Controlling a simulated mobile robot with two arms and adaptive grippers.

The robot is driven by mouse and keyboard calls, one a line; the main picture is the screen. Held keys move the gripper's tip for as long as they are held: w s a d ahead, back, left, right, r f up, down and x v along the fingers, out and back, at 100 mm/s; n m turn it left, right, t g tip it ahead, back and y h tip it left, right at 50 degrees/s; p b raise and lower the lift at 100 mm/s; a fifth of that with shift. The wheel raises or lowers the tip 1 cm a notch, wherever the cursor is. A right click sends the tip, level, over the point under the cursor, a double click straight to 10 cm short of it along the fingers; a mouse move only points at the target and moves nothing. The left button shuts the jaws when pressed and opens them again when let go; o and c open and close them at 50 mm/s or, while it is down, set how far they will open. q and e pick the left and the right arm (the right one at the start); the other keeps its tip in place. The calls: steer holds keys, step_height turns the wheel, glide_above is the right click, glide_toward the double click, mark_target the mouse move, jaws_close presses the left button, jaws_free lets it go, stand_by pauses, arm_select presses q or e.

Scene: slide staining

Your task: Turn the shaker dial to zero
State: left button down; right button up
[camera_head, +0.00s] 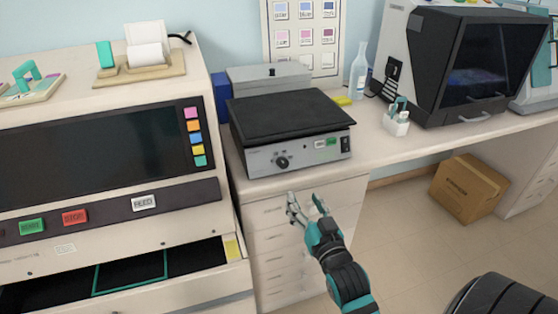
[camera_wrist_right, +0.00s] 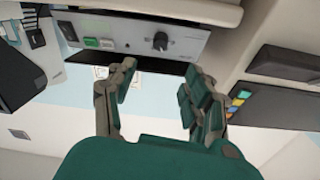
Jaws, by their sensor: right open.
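The shaker (camera_head: 291,130) is a grey box with a black flat top, standing on the counter in the middle of the head view. Its dark dial (camera_head: 282,162) is on the left part of the front panel. A green and a white button sit right of it. In the right wrist view the picture is upside down, and the dial (camera_wrist_right: 160,41) shows above and between the fingers. My right gripper (camera_head: 306,200) is open and empty, in front of and below the panel, apart from the dial. My left gripper is not in view.
A large staining machine (camera_head: 100,130) with a dark screen stands close on the left, its drawer (camera_head: 215,262) open. Drawers (camera_head: 285,240) lie below the shaker. A bottle (camera_head: 358,72) and a black-fronted cabinet (camera_head: 470,75) stand on the right. A cardboard box (camera_head: 468,190) is on the floor.

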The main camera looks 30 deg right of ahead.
mark_target(284, 165)
steer(key=p+x, duration=0.1)
steer(key=x, duration=1.4)
steer(key=shift+a, duration=0.1)
jaws_close()
steer(key=shift+p, duration=0.3)
